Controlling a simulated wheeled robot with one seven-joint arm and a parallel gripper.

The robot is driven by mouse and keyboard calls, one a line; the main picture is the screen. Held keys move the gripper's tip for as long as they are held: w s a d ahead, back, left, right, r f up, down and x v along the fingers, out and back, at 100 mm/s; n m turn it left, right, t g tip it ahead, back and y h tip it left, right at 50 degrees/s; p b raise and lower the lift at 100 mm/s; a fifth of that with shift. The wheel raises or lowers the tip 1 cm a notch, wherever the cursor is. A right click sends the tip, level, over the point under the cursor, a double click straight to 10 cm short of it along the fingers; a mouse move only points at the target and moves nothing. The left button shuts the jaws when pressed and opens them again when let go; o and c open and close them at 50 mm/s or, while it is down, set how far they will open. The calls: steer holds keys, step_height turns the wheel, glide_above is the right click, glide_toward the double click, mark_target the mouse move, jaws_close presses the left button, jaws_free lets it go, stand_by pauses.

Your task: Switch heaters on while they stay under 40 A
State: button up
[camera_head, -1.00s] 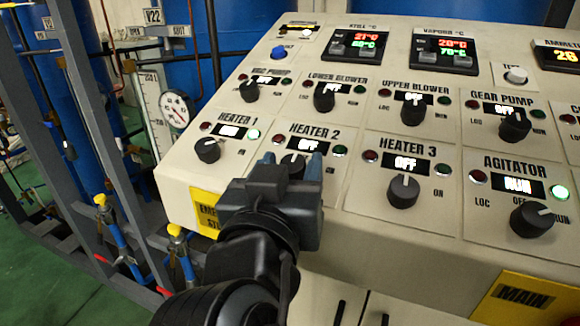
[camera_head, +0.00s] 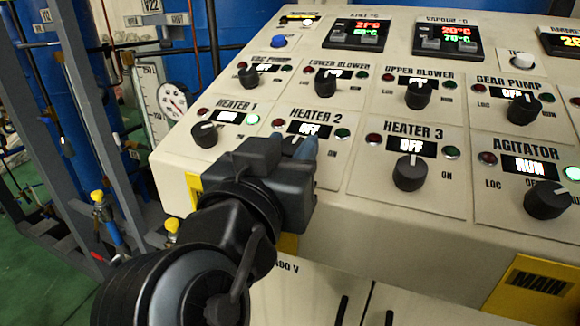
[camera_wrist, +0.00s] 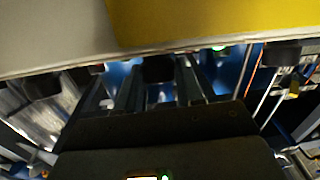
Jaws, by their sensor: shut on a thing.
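The heater 2 knob (camera_head: 292,144) is dark and mostly hidden behind my gripper (camera_head: 288,146). My gripper is shut on it, with a finger at either side. In the wrist view a dark knob (camera_wrist: 158,68) shows between the fingers. The heater 2 display (camera_head: 309,130) reads OFF. The heater 1 knob (camera_head: 204,134) is to the left; its display appears to read ON and its green lamp (camera_head: 252,119) is lit. The heater 3 knob (camera_head: 409,173) is to the right, with its display (camera_head: 412,146) reading OFF. The ammeter (camera_head: 565,42) is cut off at the right edge; its first digit looks like 2.
The agitator knob (camera_head: 547,199) is at the lower right, its display reading RUN. The blower and pump knobs, such as the upper blower knob (camera_head: 418,95), form a row above. A yellow MAIN label (camera_head: 538,285) is on the lower front. Pipes and a gauge (camera_head: 172,101) stand left.

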steer(key=m+h+b, duration=0.1)
steer(key=b, duration=0.1)
steer(key=f+m+g+h+b, duration=0.1)
steer(key=h+b, duration=0.1)
steer(key=shift+w+a+m+b, duration=0.1)
steer(key=shift+a+m+b, duration=0.05)
steer(key=shift+m+b, duration=0.2)
steer(key=m+g+h+b, duration=0.2)
steer(key=m+b, duration=0.1)
steer(key=b, duration=0.1)
steer(key=shift+w+r+h, duration=0.1)
steer(key=shift+r+h, duration=0.05)
steer(key=shift+h, duration=0.25)
steer(key=m+g+h+b, duration=0.2)
steer(key=m, duration=0.1)
steer(key=m+g+h, duration=0.1)
steer(key=g, duration=0.1)
steer(key=shift+w+a+r+m+b, duration=0.1)
steer(key=shift+a+r+m+b, duration=0.15)
steer(key=shift+b, duration=0.15)
steer(key=shift+w+r+m+g+h+b, duration=0.1)
steer(key=shift+m+g+h+b, duration=0.45)
steer(key=shift+m+g, duration=0.95)
steer(key=o, duration=1)
steer(key=shift+o, duration=0.2)
